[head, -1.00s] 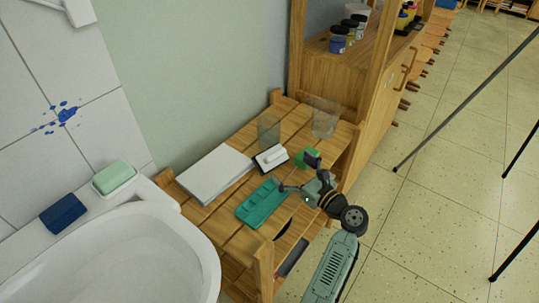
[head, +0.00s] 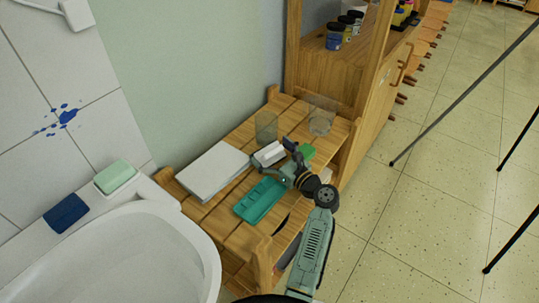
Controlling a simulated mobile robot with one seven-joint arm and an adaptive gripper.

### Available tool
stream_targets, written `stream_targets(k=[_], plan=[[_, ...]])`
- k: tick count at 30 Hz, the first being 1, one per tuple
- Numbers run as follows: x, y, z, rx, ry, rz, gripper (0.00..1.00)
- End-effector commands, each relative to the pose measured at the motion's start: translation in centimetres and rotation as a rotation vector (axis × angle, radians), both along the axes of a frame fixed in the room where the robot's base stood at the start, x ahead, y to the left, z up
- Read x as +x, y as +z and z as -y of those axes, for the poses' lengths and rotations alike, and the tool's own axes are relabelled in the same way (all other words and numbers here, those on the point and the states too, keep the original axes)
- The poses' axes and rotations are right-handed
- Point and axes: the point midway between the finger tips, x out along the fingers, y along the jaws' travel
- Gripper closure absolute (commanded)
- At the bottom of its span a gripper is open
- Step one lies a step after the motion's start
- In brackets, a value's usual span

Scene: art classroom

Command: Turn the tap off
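No tap or tap handle can be clearly made out. The white sink basin (head: 120,255) fills the lower left, its near part cut off by the frame. A white fitting (head: 76,14) is on the tiled wall at the top left, cut by the edge; I cannot tell whether it belongs to the tap. My gripper (head: 275,158) is over the slatted wooden stand to the right of the sink, with its fingers spread apart. Its tips are close to a white block with a dark base (head: 268,154); I cannot tell whether they touch. I see nothing held.
The wooden stand (head: 202,211) holds a white stack (head: 213,170), a teal tray (head: 260,199), a green block (head: 306,151) and clear cups (head: 266,126). A green soap bar (head: 114,176) and blue sponge (head: 66,213) lie on the sink's ledge. Thin dark legs (head: 460,94) stand on the floor at right.

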Motion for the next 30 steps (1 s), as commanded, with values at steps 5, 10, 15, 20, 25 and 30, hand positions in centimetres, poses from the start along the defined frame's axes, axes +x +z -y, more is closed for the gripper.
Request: stream_targets(k=[5,10,15,20,25,30], plan=[[0.0,0.0,0.0,0.000,0.000,0.000,0.17],[0.0,0.0,0.0,0.000,0.000,0.000,0.29],[0.0,0.0,0.0,0.000,0.000,0.000,0.40],[0.0,0.0,0.0,0.001,0.000,0.001,0.47],[0.0,0.2,0.0,0.000,0.000,0.001,0.47],[0.0,1.4,0.0,0.000,0.000,0.004,0.47]])
